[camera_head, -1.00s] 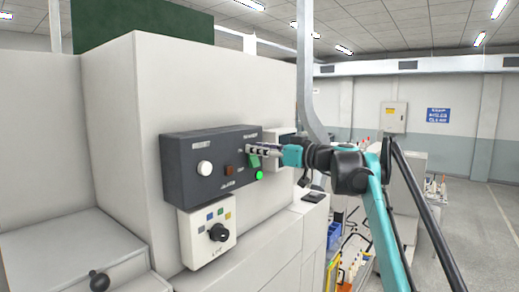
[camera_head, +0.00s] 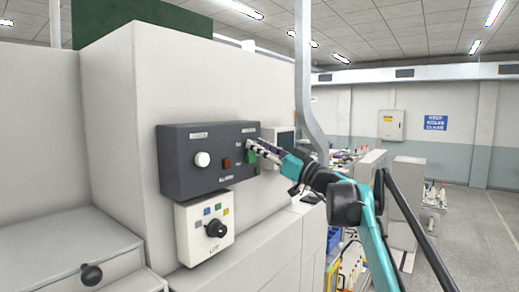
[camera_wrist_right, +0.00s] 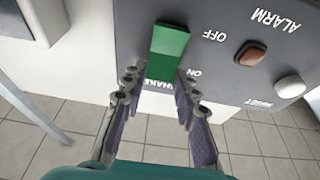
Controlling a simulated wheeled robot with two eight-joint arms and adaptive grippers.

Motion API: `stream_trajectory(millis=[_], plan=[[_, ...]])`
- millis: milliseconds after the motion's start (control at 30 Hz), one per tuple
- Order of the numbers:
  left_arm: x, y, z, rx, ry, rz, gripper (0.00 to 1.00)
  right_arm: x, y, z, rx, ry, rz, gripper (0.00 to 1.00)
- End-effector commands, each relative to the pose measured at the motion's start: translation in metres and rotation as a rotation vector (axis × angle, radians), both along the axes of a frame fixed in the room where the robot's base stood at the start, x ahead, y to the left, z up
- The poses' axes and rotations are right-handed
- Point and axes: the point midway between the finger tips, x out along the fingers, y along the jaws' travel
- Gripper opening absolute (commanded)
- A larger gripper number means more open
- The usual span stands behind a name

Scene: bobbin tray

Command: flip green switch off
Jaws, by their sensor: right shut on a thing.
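The green switch (camera_head: 250,156) is on the dark control panel (camera_head: 188,182) on the front of the pale machine. In the right wrist view the green switch (camera_wrist_right: 168,52) shows large, with upside-down OFF and ON labels beside it. My right gripper (camera_head: 254,146) is at the switch. In the wrist view its fingertips (camera_wrist_right: 156,82) are on both sides of the switch's end nearest the ON label, shut on it. The fingers partly hide the switch in the head view. My left gripper is not in view.
A white knob (camera_head: 202,159) and a red-brown switch (camera_head: 227,163) are on the same panel. A white box with a black rotary knob (camera_head: 216,229) is below it. A grey curved post (camera_head: 305,90) stands right of the machine.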

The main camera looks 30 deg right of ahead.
Motion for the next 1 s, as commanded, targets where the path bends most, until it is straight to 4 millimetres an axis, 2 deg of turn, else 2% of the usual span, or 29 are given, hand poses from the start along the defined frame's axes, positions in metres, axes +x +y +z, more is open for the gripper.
stream_trajectory(millis=[33, 100, 467, 567, 833, 1000], plan=[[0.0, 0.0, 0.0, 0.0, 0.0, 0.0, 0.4, 0.0, 0.0, 0.0, 0.0, 0.0, 0.0, 0.37], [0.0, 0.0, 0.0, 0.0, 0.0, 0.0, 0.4, 0.0, 0.0, 0.0, 0.0, 0.0, 0.0, 0.5], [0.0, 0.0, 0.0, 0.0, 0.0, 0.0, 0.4, -0.004, -0.002, -0.001, 0.0, 0.0, -0.001, 0.5], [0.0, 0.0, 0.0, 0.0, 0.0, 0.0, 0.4, -0.015, -0.007, -0.005, 0.0, 0.0, -0.002, 0.5], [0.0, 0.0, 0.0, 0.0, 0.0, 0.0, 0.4, -0.067, -0.029, -0.025, -0.001, 0.0, -0.004, 0.5], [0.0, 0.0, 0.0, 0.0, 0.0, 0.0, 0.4, -0.092, -0.039, -0.034, 0.0, 0.001, -0.003, 0.5]])
